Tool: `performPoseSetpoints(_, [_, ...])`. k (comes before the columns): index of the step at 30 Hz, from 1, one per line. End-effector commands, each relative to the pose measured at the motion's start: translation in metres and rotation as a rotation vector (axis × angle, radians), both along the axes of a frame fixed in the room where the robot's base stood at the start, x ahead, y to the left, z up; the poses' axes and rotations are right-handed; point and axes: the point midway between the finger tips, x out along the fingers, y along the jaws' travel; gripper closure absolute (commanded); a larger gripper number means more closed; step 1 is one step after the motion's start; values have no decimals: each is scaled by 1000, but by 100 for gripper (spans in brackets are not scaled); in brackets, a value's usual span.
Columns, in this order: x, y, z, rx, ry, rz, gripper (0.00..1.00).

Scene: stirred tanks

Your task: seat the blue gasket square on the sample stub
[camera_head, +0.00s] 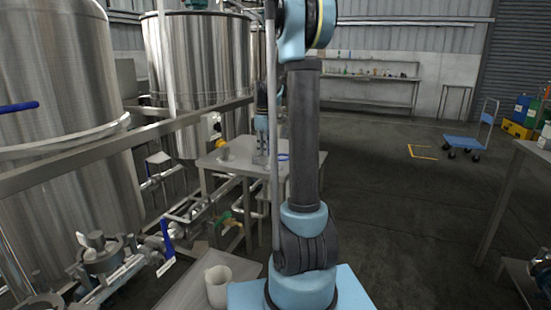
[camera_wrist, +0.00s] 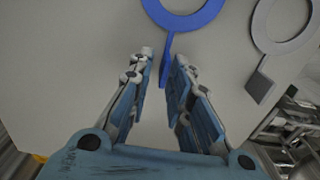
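The blue gasket (camera_wrist: 188,12) is a flat ring with a narrow tab, lying on a pale grey table top in the wrist view; its far edge is cut off. My gripper (camera_wrist: 164,62) is open, with its fingers either side of the blue tab and gaps showing. I cannot tell its height above the table. In the head view my gripper (camera_head: 262,140) points down over the table (camera_head: 232,168), and a bit of blue ring (camera_head: 283,156) shows beside it. A flanged metal fitting (camera_head: 97,250) stands at lower left; I cannot tell whether it is the sample stub.
A grey gasket (camera_wrist: 284,28) with a dark tab lies right of the blue one. Steel tanks (camera_head: 195,60) and pipework fill the left. A white cup (camera_head: 217,285) stands near my base. A blue cart (camera_head: 463,142) stands at right; the floor between is clear.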

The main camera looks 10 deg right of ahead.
Motion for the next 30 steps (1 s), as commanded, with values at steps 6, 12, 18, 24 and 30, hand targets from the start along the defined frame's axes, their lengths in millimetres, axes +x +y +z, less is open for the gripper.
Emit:
performPoseSetpoints(6, [0,0,0,0,0,0,100])
performPoseSetpoints(12, [0,0,0,0,0,0,100])
performPoseSetpoints(18, [0,0,14,0,0,0,100])
performPoseSetpoints(24, [0,0,47,0,0,0,100])
performPoseSetpoints(30, [0,0,79,0,0,0,100])
